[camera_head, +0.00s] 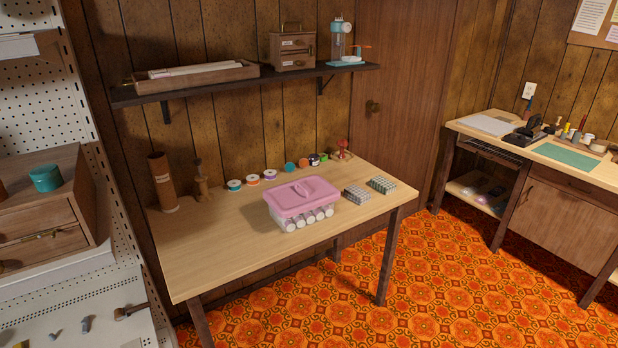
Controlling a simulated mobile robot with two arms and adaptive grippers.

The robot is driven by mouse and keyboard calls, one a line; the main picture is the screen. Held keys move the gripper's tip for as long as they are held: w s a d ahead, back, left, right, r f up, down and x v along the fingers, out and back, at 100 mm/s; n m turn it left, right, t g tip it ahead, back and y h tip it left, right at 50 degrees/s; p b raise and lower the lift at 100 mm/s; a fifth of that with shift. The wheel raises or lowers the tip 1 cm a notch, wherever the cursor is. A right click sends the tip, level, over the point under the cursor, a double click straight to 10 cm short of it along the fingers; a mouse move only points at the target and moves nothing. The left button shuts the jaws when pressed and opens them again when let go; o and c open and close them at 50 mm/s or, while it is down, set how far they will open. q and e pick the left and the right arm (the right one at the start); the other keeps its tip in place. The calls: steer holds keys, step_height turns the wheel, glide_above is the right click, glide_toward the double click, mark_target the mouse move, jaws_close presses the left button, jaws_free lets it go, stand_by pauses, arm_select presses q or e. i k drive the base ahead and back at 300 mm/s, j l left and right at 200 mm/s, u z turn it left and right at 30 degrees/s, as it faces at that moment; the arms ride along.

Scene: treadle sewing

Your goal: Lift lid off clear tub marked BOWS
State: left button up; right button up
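A clear tub (303,220) stands on the light wooden table in the head view. Several pale rolled items show through its wall. A pink lid (302,196) with a raised handle on top sits on the tub and covers its opening. I cannot read any BOWS marking on it at this size. Neither of my grippers shows in the head view, and nothing touches the lid.
The table (215,252) has free room left and in front of the tub. Two small trays of grey pieces (357,195) are to its right. Several spools (270,174) line the back edge. A brown tube (162,182) stands at left. A dark shelf (245,84) hangs above.

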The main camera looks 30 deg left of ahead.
mark_target(297, 196)
steer(key=i+l+u, duration=0.1)
steer(key=i+u, duration=0.2)
steer(key=u, duration=0.15)
steer(key=i+l+u, duration=0.15)
steer(key=i+u, duration=0.25)
steer(key=i+l+u, duration=0.2)
steer(key=u, duration=0.25)
steer(key=i+l+u, duration=0.2)
steer(key=l+u, duration=0.25)
